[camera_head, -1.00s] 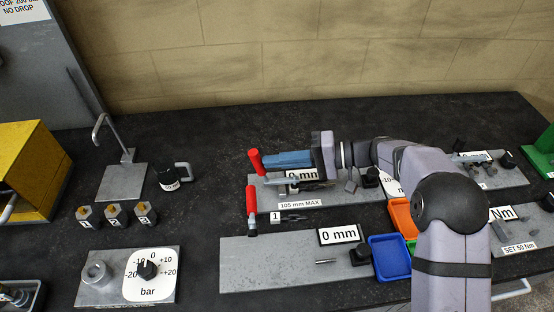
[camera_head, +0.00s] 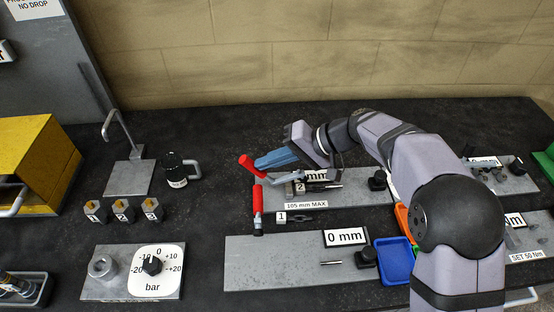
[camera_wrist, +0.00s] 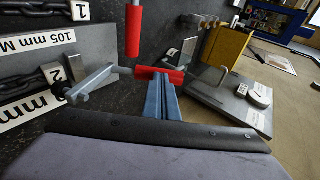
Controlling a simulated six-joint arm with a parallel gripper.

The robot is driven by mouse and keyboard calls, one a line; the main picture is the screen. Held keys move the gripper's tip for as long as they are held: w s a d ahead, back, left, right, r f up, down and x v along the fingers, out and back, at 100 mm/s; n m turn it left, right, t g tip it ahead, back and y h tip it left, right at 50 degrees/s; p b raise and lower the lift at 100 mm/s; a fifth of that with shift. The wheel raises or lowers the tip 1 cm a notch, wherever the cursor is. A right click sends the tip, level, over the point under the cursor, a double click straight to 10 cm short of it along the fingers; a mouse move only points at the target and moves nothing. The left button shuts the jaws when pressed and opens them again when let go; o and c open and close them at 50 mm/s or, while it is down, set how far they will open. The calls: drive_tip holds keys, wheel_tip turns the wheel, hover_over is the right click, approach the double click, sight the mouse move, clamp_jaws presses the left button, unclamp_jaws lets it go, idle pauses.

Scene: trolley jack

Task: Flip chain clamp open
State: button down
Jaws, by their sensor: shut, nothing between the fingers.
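Two red clamp handles stand at the left end of the clamp plate. The upper red handle (camera_head: 252,167) leans to the left; a grey metal lever (camera_wrist: 95,82) joins it to the clamp by label 2. The lower red handle (camera_head: 258,199) is by label 1 and also shows in the wrist view (camera_wrist: 133,30). My gripper (camera_head: 258,164) has its blue fingers together, with tips at the upper red handle, touching or nearly so; the wrist view shows the handle across the fingertips (camera_wrist: 160,82). Dark chain links (camera_wrist: 30,85) lie by label 2.
A plate marked 0 mm (camera_head: 290,265) and a blue tray (camera_head: 393,262) are in front. A bar gauge plate (camera_head: 105,285), several numbered hex blocks (camera_head: 122,210), a black mug (camera_head: 176,172) and a yellow box (camera_head: 30,150) stand left.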

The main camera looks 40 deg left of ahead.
sight(252, 165)
drive_tip(key=shift+s+a+r+t+h+p, duration=0.1)
drive_tip(key=shift+s+a+t+h+p, duration=0.5)
drive_tip(key=shift+s+a+h+p, duration=0.15)
drive_tip(key=shift+s+a+f+t+h+p, duration=0.3)
drive_tip(key=shift+s+a+t+h+p, duration=0.25)
drive_tip(key=shift+p, duration=0.4)
wheel_tip(252, 165, down, 6)
drive_tip(key=s+a+t+h+b, duration=0.1)
drive_tip(key=s+a, duration=0.1)
drive_tip(key=shift+s+a+r+n, duration=0.2)
drive_tip(key=shift+s+a+n, duration=0.1)
drive_tip(key=shift+s+a, duration=0.05)
drive_tip(key=shift+s+d+f+h, duration=0.1)
drive_tip(key=shift+s+f+h, duration=0.1)
drive_tip(key=shift+h, duration=0.1)
wheel_tip(252, 165, up, 14)
drive_tip(key=s+d, duration=0.1)
drive_tip(key=s, duration=0.1)
drive_tip(key=shift+r+b, duration=0.2)
drive_tip(key=shift+b, duration=0.25)
